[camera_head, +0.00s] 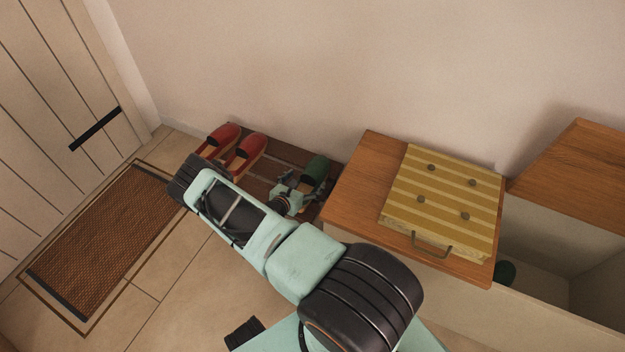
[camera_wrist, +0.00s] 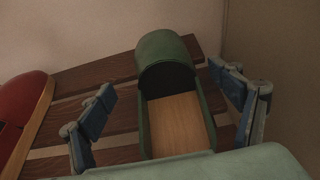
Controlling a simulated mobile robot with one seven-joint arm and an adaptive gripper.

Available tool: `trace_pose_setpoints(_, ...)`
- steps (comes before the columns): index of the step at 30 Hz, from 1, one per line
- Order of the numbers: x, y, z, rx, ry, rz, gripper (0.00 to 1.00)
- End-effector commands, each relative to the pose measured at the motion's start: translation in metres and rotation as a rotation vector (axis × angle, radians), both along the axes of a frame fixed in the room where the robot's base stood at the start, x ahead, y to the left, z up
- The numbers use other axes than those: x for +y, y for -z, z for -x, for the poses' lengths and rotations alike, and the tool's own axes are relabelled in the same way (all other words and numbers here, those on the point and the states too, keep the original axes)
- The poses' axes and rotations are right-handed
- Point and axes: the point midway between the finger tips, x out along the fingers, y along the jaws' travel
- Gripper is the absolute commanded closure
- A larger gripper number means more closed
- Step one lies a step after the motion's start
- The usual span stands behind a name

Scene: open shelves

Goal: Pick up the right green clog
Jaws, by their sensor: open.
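A green clog (camera_wrist: 165,49) with a tan insole lies on the slatted wooden rack, its rounded toe toward the wall. It also shows in the head view (camera_head: 317,167), partly hidden by my gripper. My gripper (camera_wrist: 162,80) is open, one blue-padded finger on each side of the clog, with visible gaps and nothing held. In the head view my gripper (camera_head: 290,186) is over the near part of the clog. A dark green object (camera_head: 505,272), too hidden to identify, sits in the open compartment at the right.
Two red clogs (camera_head: 224,136) stand left on the dark rack (camera_head: 283,150); one shows at the wrist view's left edge (camera_wrist: 22,112). A wooden cabinet top (camera_head: 352,187) with a striped cushion (camera_head: 445,200) stands right of the rack. A doormat (camera_head: 110,235) lies left.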

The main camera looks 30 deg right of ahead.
Motion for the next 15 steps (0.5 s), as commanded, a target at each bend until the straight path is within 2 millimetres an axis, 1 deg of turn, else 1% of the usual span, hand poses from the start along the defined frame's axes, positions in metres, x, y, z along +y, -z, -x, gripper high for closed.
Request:
trace_pose_setpoints(5, -0.016, 0.012, -0.005, -0.001, 0.004, 0.001, 0.16)
trace_pose_setpoints(10, -0.037, 0.023, -0.016, -0.003, 0.003, -0.001, 0.16)
trace_pose_setpoints(12, -0.041, 0.024, -0.019, -0.002, 0.002, -0.001, 0.16)
trace_pose_setpoints(15, -0.041, 0.022, -0.02, -0.001, 0.0, 0.0, 0.16)
